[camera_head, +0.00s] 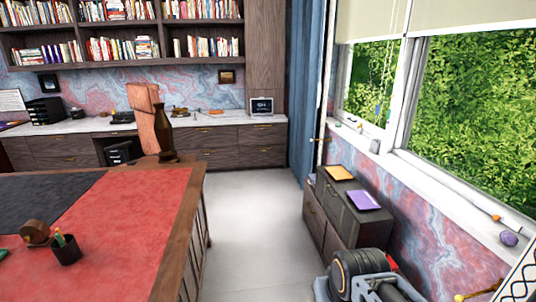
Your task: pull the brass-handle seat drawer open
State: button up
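A low dark wood seat cabinet (360,226) stands against the wall under the window at right. Its front faces left towards the aisle and looks flush, with drawer fronts (315,218) seen at a steep angle. A small brass handle (309,211) seems to show on the front, but it is tiny. Part of my arm (365,270), black and grey, shows at the bottom right, in front of the cabinet's near end. It is apart from the handle. I cannot make out the fingertips, or whether they are open or shut.
An orange notebook (341,173) and a purple one (364,200) lie on the cabinet. A red-topped desk (120,225) with a pen cup (66,249) stands at left. Clear grey floor (247,235) lies between desk and cabinet. A counter with drawers (235,145) runs along the back.

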aim_at(317, 222)
jog(key=z, duration=0.15)
jog(key=i, duration=2.25)
jog(key=u, duration=0.25)
jog(key=i, duration=1.4)
jog(key=u, duration=0.15)
